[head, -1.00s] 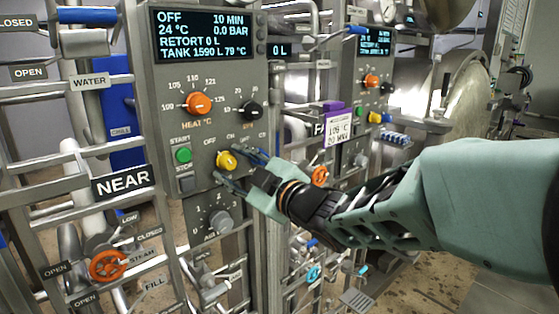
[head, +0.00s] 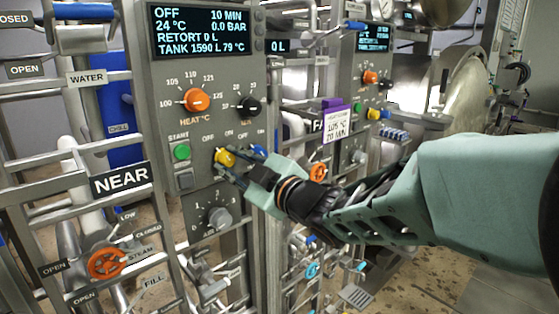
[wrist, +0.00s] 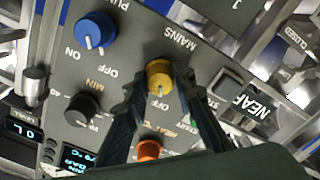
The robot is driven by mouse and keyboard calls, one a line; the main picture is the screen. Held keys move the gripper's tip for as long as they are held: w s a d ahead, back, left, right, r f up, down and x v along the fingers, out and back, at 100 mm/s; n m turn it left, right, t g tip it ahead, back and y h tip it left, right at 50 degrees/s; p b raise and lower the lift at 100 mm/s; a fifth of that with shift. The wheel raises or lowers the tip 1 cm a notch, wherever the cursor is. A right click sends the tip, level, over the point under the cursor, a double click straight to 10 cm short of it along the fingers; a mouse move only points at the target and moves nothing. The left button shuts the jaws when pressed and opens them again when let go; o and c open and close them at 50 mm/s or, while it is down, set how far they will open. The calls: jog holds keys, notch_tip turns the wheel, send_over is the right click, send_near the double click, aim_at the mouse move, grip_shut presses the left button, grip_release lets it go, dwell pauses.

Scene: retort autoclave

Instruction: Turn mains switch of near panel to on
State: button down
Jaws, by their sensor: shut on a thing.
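The mains switch is a yellow knob (head: 225,157) on the grey near panel (head: 165,128), below the orange heat knob. It also shows in the wrist view (wrist: 159,77) beside the word MAINS. My gripper (head: 238,162) has one finger on each side of the knob and is shut on it; the wrist view shows my gripper's (wrist: 159,82) fingertips against both sides. A pale mark on the knob points down in the wrist view. The panel's display (head: 203,31) reads OFF, 24 °C, 0.0 BAR.
A blue pump knob (wrist: 96,30) sits close beside the mains knob. The orange heat knob (head: 195,101), black minutes knob (head: 248,106), green start button (head: 181,152) and grey knob (head: 218,218) surround it. Pipes and the far panel (head: 372,75) stand to the right.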

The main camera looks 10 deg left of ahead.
jog(key=shift+m, duration=0.3)
jog(key=m+p, duration=0.1)
jog(key=m, duration=0.4)
jog(key=shift+r+m+p, duration=0.1)
jog(key=shift+m+p, duration=0.2)
jog(key=shift+m, duration=0.1)
jog(key=m+p, duration=0.2)
jog(key=m, duration=0.3)
jog(key=shift+m, duration=0.3)
jog(key=c, duration=1.6)
grip_release()
